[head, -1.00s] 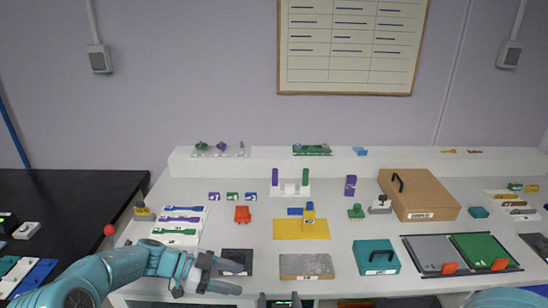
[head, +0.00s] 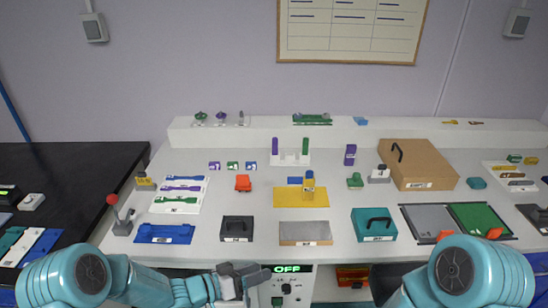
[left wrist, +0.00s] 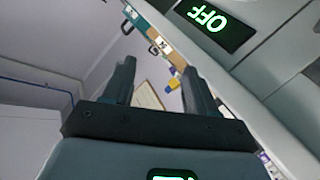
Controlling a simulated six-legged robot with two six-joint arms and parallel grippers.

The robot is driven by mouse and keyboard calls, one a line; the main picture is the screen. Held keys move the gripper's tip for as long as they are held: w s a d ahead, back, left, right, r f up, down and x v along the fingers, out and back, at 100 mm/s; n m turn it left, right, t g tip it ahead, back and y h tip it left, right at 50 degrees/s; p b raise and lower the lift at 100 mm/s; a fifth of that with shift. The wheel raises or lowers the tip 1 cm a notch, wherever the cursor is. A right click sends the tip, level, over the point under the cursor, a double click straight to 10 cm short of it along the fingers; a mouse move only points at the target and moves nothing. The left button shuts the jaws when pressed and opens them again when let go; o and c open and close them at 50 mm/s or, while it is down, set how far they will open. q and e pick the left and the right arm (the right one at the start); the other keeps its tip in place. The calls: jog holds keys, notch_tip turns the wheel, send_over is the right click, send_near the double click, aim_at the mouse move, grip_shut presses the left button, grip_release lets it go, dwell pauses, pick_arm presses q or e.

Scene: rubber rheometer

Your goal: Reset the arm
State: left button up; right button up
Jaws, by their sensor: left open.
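My left arm (head: 150,285) comes in low from the left. Its gripper (head: 243,273) is at the front edge of the bench, just left of a front panel with a green OFF display (head: 287,268). In the left wrist view the gripper (left wrist: 160,85) shows two dark fingers well apart with nothing between them. The lit OFF display (left wrist: 207,16) is above and right of the fingers there. My right arm (head: 455,270) shows at the lower right, but its gripper cannot be seen.
The white bench (head: 345,255) holds a blue tray (head: 165,234), a black case (head: 237,229), a grey slab (head: 305,233), a teal case (head: 373,224) and a red-knobbed lever (head: 121,215). A cardboard box (head: 418,165) stands at the back right.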

pick_arm(q)
jog(key=s+a+f+n+g+y, duration=0.2)
jog(key=s+f, duration=0.3)
jog(key=s, duration=0.3)
jog(key=s+a+f+n+g+y, duration=0.2)
jog(key=s+f+y, duration=0.2)
jog(key=s, duration=0.5)
jog(key=s+a+f+n+g+y, duration=0.3)
jog(key=s+f, duration=0.4)
jog(key=s, duration=0.1)
jog(key=shift+s+y, duration=0.3)
jog(key=shift+s, duration=0.05)
pick_arm(e)
jog(key=s+a+f+g+y, duration=0.2)
jog(key=s+a+f+g, duration=0.1)
jog(key=s, duration=0.4)
jog(key=s+a+f+g+y, duration=0.2)
jog(key=s+f+g+y, duration=0.1)
jog(key=s, duration=0.4)
jog(key=shift+a, duration=0.4)
pick_arm(q)
jog(key=shift+c, duration=1.4)
pick_arm(e)
jog(key=c, duration=0.3)
pick_arm(q)
jog(key=shift+r, duration=0.1)
pick_arm(e)
jog(key=shift+r, duration=0.1)
jog(key=shift+d, duration=0.1)
